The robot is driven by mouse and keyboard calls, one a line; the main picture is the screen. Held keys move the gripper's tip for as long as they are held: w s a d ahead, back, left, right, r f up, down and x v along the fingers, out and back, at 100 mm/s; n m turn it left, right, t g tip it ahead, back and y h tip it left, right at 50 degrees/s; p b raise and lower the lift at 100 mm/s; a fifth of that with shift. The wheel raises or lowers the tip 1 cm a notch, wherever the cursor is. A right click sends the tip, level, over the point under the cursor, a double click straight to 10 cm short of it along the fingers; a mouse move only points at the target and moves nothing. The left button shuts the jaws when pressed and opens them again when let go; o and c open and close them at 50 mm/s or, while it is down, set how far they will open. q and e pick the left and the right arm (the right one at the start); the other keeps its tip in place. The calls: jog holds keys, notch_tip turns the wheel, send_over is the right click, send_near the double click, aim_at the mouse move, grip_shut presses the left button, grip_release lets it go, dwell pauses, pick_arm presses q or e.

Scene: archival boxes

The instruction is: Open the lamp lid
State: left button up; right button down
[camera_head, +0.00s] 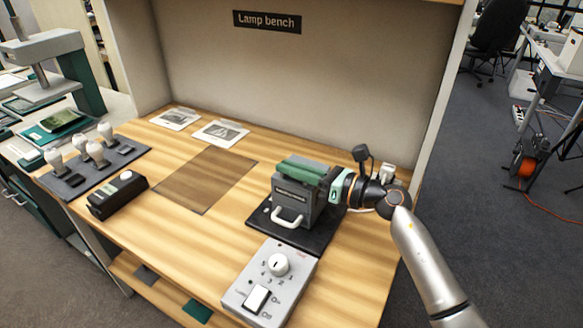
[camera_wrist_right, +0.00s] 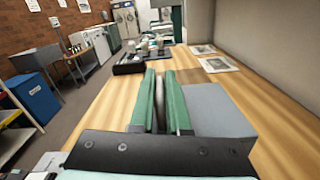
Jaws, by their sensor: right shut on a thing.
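The lamp housing (camera_head: 292,205) is a grey box with a dark label and a white handle (camera_head: 288,218) on its front. It stands on a black base plate (camera_head: 322,236) on the bench. My right gripper (camera_head: 300,170) reaches in from the right, its long green fingers lying across the top of the box. In the right wrist view the fingers (camera_wrist_right: 160,100) run close together with a narrow grey strip between them, which appears to be part of the lamp lid. A flat grey surface of the box (camera_wrist_right: 216,110) shows beside them. The fingers hide much of the lid. My left gripper is out of view.
A grey control box (camera_head: 270,284) with a knob and switch stands in front of the lamp. A black device (camera_head: 118,196) and a tray with several bulbs (camera_head: 72,184) are at left. Two printed sheets lie at the back. The bench middle is clear.

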aim_at(307, 162)
jog(key=shift+w+d+r+m+p, duration=0.25)
jog(key=shift+w+r+m+p, duration=0.05)
jog(key=shift+r+m+p, duration=0.15)
jog(key=shift+w+d+r+m+p, duration=0.4)
jog(key=shift+w+r+m, duration=0.05)
jog(key=shift+w+m, duration=0.1)
jog(key=w+m, duration=0.1)
jog(key=w+d+r+m, duration=0.1)
jog(key=shift+w+d+m+p, duration=0.25)
jog(key=shift+d+m+p, duration=0.05)
jog(key=shift+m+p, duration=0.1)
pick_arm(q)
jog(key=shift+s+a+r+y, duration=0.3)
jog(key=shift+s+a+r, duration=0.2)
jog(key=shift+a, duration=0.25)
pick_arm(e)
jog(key=shift+w+d+r+m, duration=0.2)
jog(key=shift+w+d+m, duration=0.4)
jog(key=shift+w+m, duration=0.4)
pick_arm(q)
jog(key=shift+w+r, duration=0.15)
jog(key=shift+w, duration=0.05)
